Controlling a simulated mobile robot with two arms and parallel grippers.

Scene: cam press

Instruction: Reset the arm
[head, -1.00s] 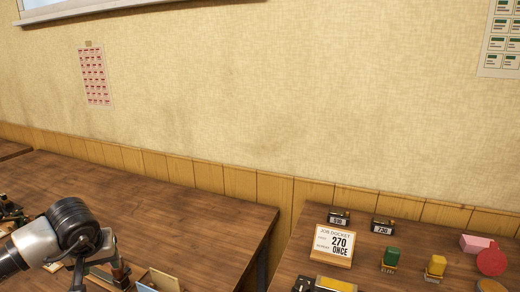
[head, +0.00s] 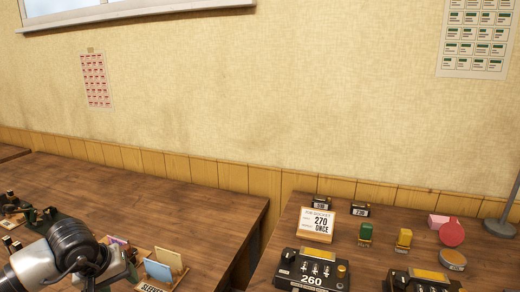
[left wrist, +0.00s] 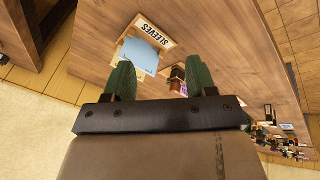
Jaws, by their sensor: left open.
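My left gripper (left wrist: 160,80) shows in the left wrist view with its two green fingers apart. It is open, with nothing held between the fingers. Beyond the fingers is a wooden holder labelled SLEEVES (left wrist: 158,35) with a blue sleeve (left wrist: 137,53) in it. In the head view my left arm comes in at the lower left, beside the same SLEEVES holder (head: 152,288); its fingertips are hidden there. My right gripper is in no view.
On the right table are a job docket (head: 317,225) reading 270 ONCE, a black device (head: 312,270) showing 260, a green stamp (head: 366,234), a yellow stamp (head: 403,239) and a red disc (head: 451,233). A gap separates the two tables. The left table's back is clear.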

